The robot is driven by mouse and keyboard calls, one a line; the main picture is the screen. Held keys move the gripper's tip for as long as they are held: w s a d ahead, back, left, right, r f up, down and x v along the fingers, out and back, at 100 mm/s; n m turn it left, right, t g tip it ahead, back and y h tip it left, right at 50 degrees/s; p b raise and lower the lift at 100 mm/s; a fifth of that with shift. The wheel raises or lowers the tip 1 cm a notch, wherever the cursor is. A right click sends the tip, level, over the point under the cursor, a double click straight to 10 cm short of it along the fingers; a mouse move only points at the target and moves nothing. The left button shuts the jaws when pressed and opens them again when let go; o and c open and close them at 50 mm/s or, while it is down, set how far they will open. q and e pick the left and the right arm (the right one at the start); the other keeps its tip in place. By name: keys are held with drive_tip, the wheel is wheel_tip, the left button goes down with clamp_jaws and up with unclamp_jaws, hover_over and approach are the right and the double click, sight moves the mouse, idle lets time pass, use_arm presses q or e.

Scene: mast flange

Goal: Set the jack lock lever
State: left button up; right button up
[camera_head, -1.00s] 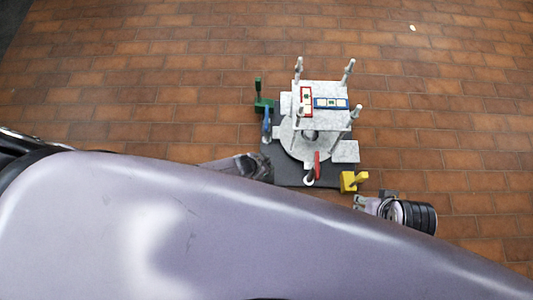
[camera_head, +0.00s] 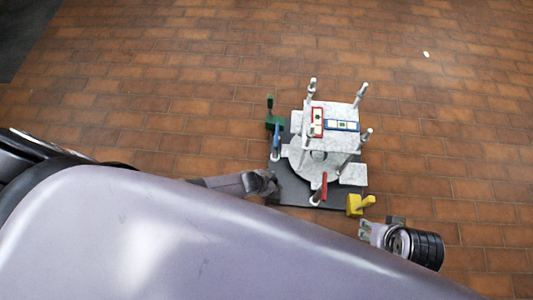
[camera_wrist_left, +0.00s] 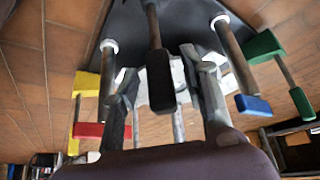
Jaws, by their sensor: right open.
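A dark base plate (camera_head: 292,192) on the floor carries a grey mast flange (camera_head: 343,115) on posts. Coloured levers stand around it: red (camera_head: 324,185), blue (camera_head: 276,136), green (camera_head: 272,122) and yellow (camera_head: 358,205). I cannot tell which is the jack lock lever. My left gripper (camera_head: 268,184) is at the plate's left front corner. In the left wrist view its fingers (camera_wrist_left: 158,66) are apart, with a black-handled lever (camera_wrist_left: 160,80) showing between them; contact is unclear. The red (camera_wrist_left: 88,130) and blue (camera_wrist_left: 253,105) handles lie on either side. My right gripper (camera_head: 366,230) is open beside the yellow lever.
Several upright posts rise at the flange's corners. A small white object (camera_head: 425,54) lies on the floor far right. My own body hides the foreground.

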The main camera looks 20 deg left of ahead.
use_arm(q)
drive_tip(key=v, duration=1.1)
drive_tip(key=shift+r, duration=0.1)
idle(0.4)
